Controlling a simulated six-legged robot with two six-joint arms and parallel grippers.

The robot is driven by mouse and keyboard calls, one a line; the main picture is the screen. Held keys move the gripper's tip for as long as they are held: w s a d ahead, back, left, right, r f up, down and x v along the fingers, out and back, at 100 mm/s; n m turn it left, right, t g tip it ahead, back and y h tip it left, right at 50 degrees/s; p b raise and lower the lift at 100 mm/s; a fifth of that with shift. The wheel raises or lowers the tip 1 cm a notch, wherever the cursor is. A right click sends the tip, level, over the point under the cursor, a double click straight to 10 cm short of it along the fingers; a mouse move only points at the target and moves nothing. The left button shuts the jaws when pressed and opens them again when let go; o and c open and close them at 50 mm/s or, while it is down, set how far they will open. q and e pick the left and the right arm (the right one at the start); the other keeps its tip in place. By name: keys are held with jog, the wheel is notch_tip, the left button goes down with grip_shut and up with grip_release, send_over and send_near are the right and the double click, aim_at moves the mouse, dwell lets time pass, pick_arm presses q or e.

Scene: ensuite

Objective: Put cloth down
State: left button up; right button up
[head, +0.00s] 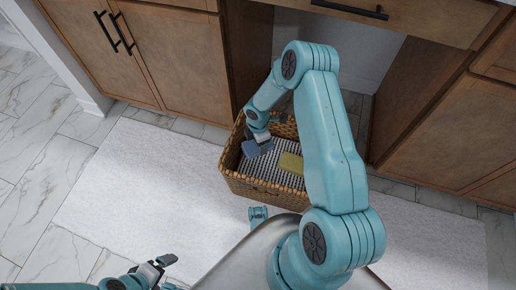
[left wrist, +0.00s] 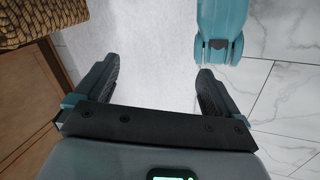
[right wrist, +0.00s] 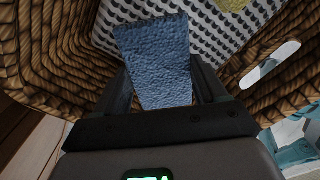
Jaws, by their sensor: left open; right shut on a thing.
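A blue cloth (head: 257,149) is held inside the wicker basket (head: 262,189). My right gripper (head: 259,137) reaches down into the basket from above. In the right wrist view the blue cloth (right wrist: 157,55) sits between the two fingers of the right gripper (right wrist: 163,88), with its free end sticking out beyond them. Whether the cloth touches the basket's patterned lining (right wrist: 215,28) I cannot tell. My left gripper (head: 168,273) is open and empty above the floor at the lower left. In the left wrist view its fingers (left wrist: 157,78) stand wide apart over the white rug.
A yellow-green cloth (head: 291,163) lies in the basket, right of the blue one. The basket stands on a white rug (head: 140,190), before wooden cabinets (head: 165,50) and an open recess. Marble tiles (head: 35,150) are clear on the left.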

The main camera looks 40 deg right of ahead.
pick_arm(q)
jog(key=shift+w+a+f+b, duration=0.1)
jog(key=shift+w+f+b, duration=0.5)
jog(key=shift+f, duration=0.2)
pick_arm(e)
jog(key=shift+f, duration=1.85)
jog(key=shift+f, duration=0.1)
jog(key=shift+f, duration=0.15)
jog(key=o, duration=1.1)
pick_arm(q)
jog(key=shift+f+t, duration=0.2)
jog(key=shift+t, duration=0.1)
jog(key=shift+r, duration=0.1)
